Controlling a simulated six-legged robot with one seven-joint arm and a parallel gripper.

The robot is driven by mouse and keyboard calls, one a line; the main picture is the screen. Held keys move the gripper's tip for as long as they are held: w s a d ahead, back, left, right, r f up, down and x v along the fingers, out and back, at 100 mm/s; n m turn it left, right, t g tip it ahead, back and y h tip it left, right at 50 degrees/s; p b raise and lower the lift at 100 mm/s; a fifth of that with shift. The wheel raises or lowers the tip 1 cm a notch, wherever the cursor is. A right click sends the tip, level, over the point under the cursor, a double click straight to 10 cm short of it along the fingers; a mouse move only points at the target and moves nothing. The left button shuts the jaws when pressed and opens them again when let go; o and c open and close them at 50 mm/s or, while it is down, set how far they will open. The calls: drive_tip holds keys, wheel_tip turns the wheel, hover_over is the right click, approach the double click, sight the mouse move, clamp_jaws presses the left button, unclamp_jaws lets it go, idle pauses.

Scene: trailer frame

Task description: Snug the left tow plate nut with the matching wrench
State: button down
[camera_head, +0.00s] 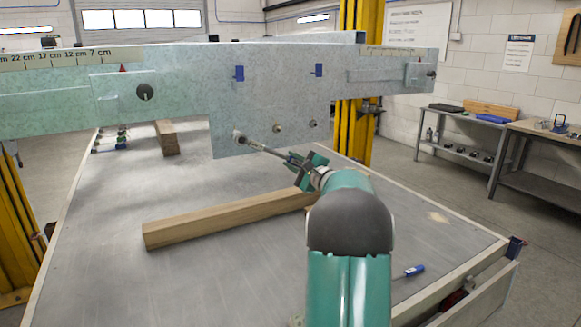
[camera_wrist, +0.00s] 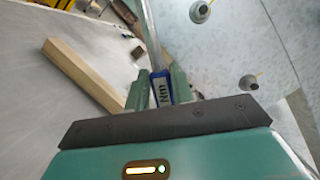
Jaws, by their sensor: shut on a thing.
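The pale green tow plate (camera_head: 262,100) hangs from the trailer frame, with a row of nuts along its lower part. The left nut (camera_head: 238,135) is at the lower left, the middle nut (camera_head: 277,128) and right nut (camera_head: 313,124) stand clear. My gripper (camera_head: 300,163) is shut on a wrench (camera_head: 265,149), whose shaft reaches up-left to the left nut. The wrench head overlaps that nut; I cannot tell if it is seated. In the wrist view, the wrench's blue grip marked "Nm" (camera_wrist: 162,90) sits between the fingers. Two nuts (camera_wrist: 200,11) (camera_wrist: 249,83) show beside it.
A wooden beam (camera_head: 215,217) lies on the grey table under the plate, with a wooden block (camera_head: 167,140) behind. Yellow posts (camera_head: 357,130) stand behind.

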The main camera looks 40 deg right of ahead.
drive_tip(key=shift+w+a+f+m, duration=0.2)
drive_tip(key=shift+a+f+m, duration=0.55)
drive_tip(key=shift+f+m, duration=0.3)
drive_tip(key=shift+w+a+f+m+t+h, duration=0.15)
drive_tip(key=shift+a+f+m+h, duration=0.15)
drive_tip(key=shift+a+f+m, duration=0.25)
drive_tip(key=shift+w+a+f+m+t+h, duration=0.15)
drive_tip(key=shift+a+f+m+h, duration=0.15)
drive_tip(key=shift+a+f+m, duration=0.15)
drive_tip(key=shift+w+a+f+m, duration=0.2)
drive_tip(key=shift+a+f+m, duration=0.25)
drive_tip(key=shift+a+m, duration=0.1)
drive_tip(key=shift+w+a+f+m, duration=0.15)
drive_tip(key=shift+a+f+m, duration=0.3)
drive_tip(key=shift+a+m, duration=0.05)
